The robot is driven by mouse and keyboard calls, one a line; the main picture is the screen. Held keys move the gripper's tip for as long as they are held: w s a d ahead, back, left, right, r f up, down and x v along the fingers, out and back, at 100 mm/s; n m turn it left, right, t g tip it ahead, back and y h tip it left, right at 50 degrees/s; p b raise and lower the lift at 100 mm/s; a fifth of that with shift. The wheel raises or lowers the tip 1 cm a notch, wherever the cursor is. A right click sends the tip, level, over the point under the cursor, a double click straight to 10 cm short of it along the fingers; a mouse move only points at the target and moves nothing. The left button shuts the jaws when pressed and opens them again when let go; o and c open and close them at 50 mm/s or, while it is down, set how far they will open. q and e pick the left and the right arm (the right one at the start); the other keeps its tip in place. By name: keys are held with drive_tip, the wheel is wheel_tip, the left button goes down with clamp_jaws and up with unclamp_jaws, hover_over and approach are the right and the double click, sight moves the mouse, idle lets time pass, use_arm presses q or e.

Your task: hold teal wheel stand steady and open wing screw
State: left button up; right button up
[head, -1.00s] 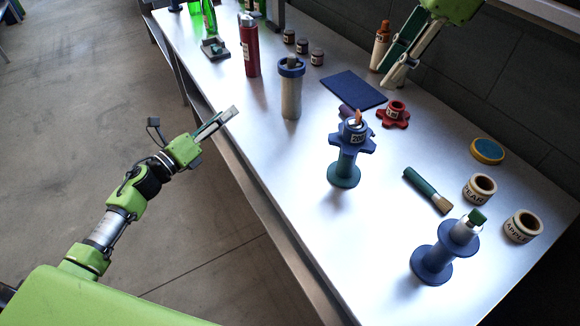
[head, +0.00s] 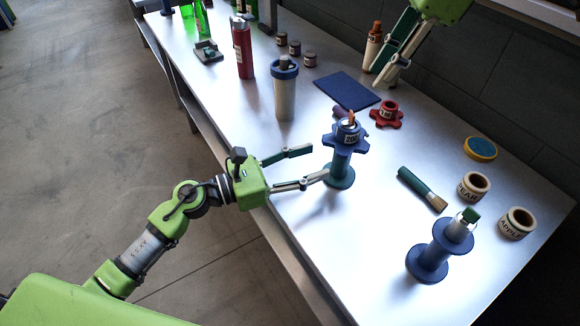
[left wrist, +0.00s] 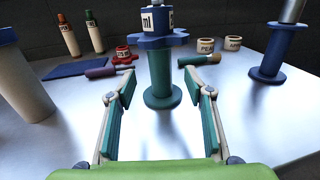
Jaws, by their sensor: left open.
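The teal wheel stand (head: 341,166) stands upright on the table, with a teal base and column under a blue lobed wheel (head: 346,140). A labelled collar and a small orange-brown piece (head: 351,117), perhaps the wing screw, top it. In the left wrist view the teal column (left wrist: 160,72) is straight ahead, its top cut off. My left gripper (head: 320,162) is open, empty, its fingertips just short of the column and below the wheel. My right gripper (head: 381,77) appears open and empty at the upper right, beside an orange-topped bottle (head: 374,42).
A white cylinder with a blue collar (head: 285,95) and a red bottle (head: 243,52) stand to the left. A red lobed wheel (head: 386,113), blue mat (head: 346,89), teal-handled brush (head: 420,188) and blue spool stand (head: 430,260) lie around. The table's front edge is under my left arm.

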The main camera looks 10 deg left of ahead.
use_arm(q)
drive_tip(key=x, duration=0.8)
drive_tip(key=shift+w+d, duration=0.15)
drive_tip(key=shift+d, duration=0.05)
clamp_jaws()
idle(0.7)
